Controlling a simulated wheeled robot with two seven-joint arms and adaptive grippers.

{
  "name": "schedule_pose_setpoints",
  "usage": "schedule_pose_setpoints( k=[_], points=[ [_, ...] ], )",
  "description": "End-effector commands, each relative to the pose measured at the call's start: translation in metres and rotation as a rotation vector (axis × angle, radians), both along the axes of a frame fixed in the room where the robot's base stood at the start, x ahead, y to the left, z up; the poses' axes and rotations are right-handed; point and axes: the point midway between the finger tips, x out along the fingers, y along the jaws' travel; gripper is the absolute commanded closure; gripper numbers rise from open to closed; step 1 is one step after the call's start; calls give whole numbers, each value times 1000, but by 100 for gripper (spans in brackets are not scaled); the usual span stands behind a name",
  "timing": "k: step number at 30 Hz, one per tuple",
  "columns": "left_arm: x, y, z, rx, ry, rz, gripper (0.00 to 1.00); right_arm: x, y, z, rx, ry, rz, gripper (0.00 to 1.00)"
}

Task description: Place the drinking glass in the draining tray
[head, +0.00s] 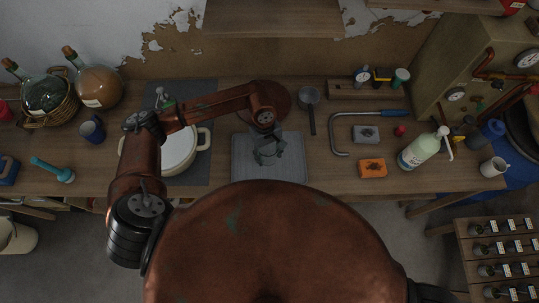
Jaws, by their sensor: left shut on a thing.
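The grey draining tray (293,173) lies flat on the wooden bench, at the middle of the head view. My left gripper (268,157) points down over the tray's upper middle part, its fingers shut on the drinking glass. The glass is clear and mostly hidden by the fingers, so I cannot make out its outline or whether it touches the tray. My right gripper is not in view.
Left of the tray is a white pot (178,152) on a dark mat, partly behind my arm. To the right are a bent metal tool (337,133), an orange sponge (373,168) and a pump bottle (419,151).

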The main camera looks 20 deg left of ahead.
Motion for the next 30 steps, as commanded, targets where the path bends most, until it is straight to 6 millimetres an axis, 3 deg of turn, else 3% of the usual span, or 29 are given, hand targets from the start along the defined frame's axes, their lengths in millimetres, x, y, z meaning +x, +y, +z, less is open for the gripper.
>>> schedule_pose_setpoints(
  k=[4,10,17,28,29,30],
  points=[
    [12,2,-14,-1,1,1,82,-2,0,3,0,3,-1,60],
    [20,4,-24,-1,2,2,82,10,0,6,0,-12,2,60],
    [19,3,-52,-1,2,0,82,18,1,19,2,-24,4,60],
    [20,4,-58,0,-1,-2,82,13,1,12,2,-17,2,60],
    [20,4,-58,1,1,-1,52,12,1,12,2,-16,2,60],
    [20,4,-57,1,1,-1,49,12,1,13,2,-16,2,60]
  ],
)
